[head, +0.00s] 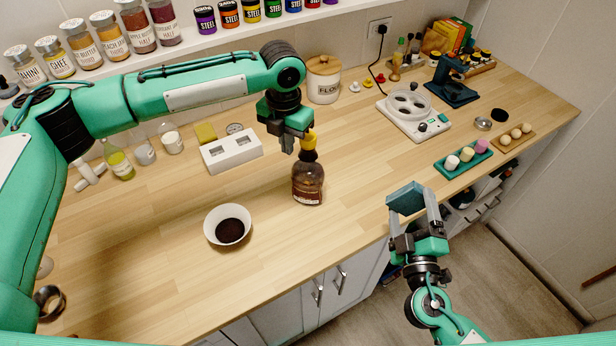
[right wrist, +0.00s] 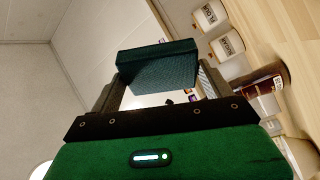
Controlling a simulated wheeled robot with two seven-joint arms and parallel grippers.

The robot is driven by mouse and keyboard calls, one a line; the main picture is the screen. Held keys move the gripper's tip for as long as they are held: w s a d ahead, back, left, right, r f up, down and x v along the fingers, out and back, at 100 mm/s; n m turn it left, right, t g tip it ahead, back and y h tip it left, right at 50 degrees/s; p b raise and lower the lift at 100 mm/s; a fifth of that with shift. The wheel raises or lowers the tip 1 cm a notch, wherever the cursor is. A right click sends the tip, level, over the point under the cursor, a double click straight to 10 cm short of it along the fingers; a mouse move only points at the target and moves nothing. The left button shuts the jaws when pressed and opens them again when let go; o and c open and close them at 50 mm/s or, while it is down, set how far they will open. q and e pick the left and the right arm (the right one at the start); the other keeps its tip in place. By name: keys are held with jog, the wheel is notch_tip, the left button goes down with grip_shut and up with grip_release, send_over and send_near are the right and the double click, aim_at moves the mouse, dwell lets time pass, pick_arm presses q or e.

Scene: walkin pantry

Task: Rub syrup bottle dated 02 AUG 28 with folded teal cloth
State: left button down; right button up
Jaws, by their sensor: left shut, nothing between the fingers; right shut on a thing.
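A brown syrup bottle (head: 308,187) with a yellow cap stands upright on the wooden counter, in the middle of the head view. Its label is too small to read, so I cannot tell the date. My left gripper (head: 287,147) is shut and empty, just left of the bottle's cap; I cannot tell whether they touch. My right gripper (head: 411,208) is shut on the folded teal cloth (head: 405,196), in front of the counter's front edge and right of the bottle, apart from it. The cloth also shows between the fingers in the right wrist view (right wrist: 158,66).
A white bowl (head: 228,224) with dark contents stands left of the bottle. A white block with openings (head: 232,153) and a flour canister (head: 323,82) are behind. A white appliance (head: 412,115) and a teal tray (head: 463,166) are at right. The counter right of the bottle is clear.

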dwell(0.5)
jog(key=shift+a+f, duration=0.2)
jog(key=shift+a, duration=0.05)
send_near(314, 182)
jog(key=w+a+r, duration=0.1)
jog(key=w+a, duration=0.3)
jog(key=shift+w, duration=0.3)
jog(key=shift+w+d, duration=0.3)
jog(key=shift+w, duration=0.7)
dwell(0.7)
jog(key=shift+d, duration=0.1)
jog(key=shift+s+d, duration=0.3)
jog(key=shift+d, duration=0.55)
jog(key=shift+s+d, duration=0.25)
jog(key=shift+d, duration=0.55)
